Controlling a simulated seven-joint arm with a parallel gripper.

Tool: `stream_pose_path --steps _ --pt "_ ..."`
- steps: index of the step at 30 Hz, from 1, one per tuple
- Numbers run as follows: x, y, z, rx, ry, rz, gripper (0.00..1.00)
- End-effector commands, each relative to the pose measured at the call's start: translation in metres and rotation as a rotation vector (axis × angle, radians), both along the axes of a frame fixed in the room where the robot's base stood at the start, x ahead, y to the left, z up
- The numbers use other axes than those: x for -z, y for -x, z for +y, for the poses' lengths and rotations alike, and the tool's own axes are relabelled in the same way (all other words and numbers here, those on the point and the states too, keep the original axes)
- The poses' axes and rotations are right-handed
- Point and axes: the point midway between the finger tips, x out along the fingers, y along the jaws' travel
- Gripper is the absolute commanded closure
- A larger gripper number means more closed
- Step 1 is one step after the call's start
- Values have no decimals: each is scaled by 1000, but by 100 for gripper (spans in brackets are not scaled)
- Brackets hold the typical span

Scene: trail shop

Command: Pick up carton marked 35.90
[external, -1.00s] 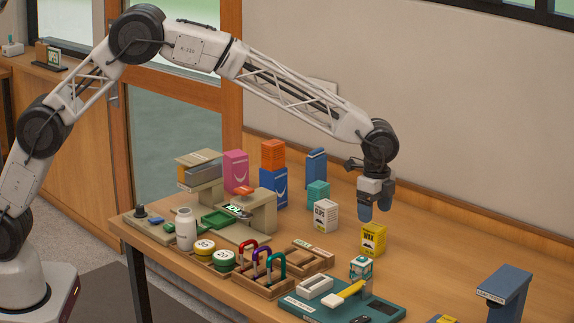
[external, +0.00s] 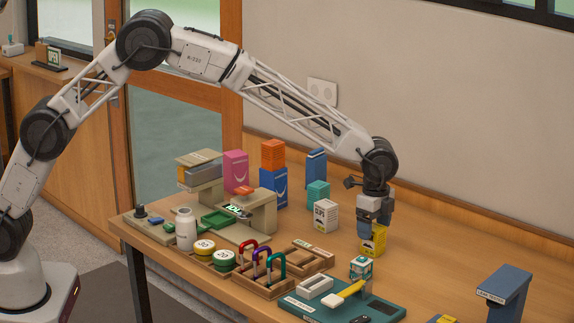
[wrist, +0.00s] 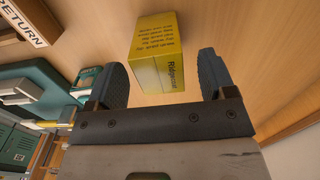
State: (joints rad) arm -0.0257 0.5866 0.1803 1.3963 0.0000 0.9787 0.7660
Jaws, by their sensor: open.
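A yellow carton (external: 373,247) with dark print stands on the table under my gripper (external: 374,225). In the wrist view the yellow carton (wrist: 153,50) shows a side with small text, and its near end lies between the two fingers of my open gripper (wrist: 165,80), with gaps on both sides. A white carton (external: 325,216) with a dark label stands to its left. I cannot read 35.90 on any carton.
A wooden tray of carabiners (external: 265,283) and a teal mat (external: 385,305) with a yellow-handled tool lie in front. A blue stand (external: 505,290) is at the right. The table right of the yellow carton is mostly clear.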

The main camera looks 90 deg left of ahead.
Motion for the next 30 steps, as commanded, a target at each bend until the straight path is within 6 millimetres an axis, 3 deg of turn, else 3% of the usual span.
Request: stream_pose_path --steps 3,9,26,30 --pt "16 0 -1 0 0 1 23" --pt "29 0 -1 0 0 0 23" --pt "31 0 -1 0 0 0 23" --pt "31 0 -1 0 0 0 42"
